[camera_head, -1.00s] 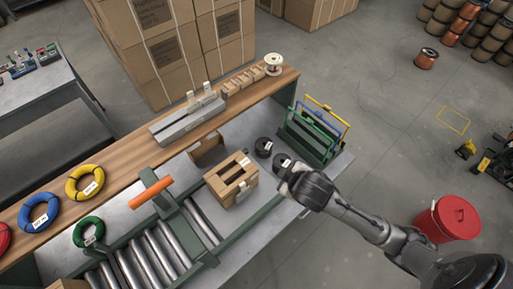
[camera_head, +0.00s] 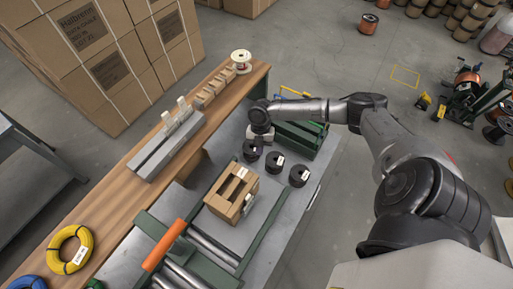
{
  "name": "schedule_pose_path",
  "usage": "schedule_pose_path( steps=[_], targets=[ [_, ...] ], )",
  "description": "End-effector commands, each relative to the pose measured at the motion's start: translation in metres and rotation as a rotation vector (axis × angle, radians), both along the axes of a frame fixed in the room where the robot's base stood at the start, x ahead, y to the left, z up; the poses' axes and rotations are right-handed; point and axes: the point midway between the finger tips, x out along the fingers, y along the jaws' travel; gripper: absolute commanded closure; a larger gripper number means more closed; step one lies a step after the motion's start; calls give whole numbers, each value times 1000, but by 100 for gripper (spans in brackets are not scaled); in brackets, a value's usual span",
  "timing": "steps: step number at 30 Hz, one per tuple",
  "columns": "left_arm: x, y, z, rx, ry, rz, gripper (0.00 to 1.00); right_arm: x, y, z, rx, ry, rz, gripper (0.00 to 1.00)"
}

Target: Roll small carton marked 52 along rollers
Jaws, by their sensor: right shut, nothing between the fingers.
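A small open brown carton (camera_head: 218,205) with a divider across its top stands at the far end of the rollers (camera_head: 212,246). It has a white tag on its right side, but I cannot read a number. My right gripper (camera_head: 260,136) hangs beyond the carton, above the first black spool and beside the green rack. It is shut and empty, apart from the carton, and its fingertips are hard to make out. My left gripper is not in view.
Three black spools (camera_head: 275,163) stand in a row right of the carton. A green rack (camera_head: 305,137) stands behind them, partly hidden by my right arm. An orange bar (camera_head: 164,245) crosses above the rollers. A grey channel (camera_head: 165,147) lies on the wooden shelf.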

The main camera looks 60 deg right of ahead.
Motion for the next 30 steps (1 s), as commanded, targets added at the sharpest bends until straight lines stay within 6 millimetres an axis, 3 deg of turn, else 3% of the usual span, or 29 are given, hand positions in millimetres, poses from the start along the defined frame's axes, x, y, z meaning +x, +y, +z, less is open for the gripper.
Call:
schedule_pose_path(
  steps=[6, 15, 30],
  targets=[
    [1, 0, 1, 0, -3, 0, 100, 1, 0, 0, 20, -42, 122, 100],
    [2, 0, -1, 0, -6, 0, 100, 1, 0, -2, 22, -45, 134, 100],
    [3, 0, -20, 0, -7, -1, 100, 0, 0, -26, 21, -44, 131, 100]
  ],
)
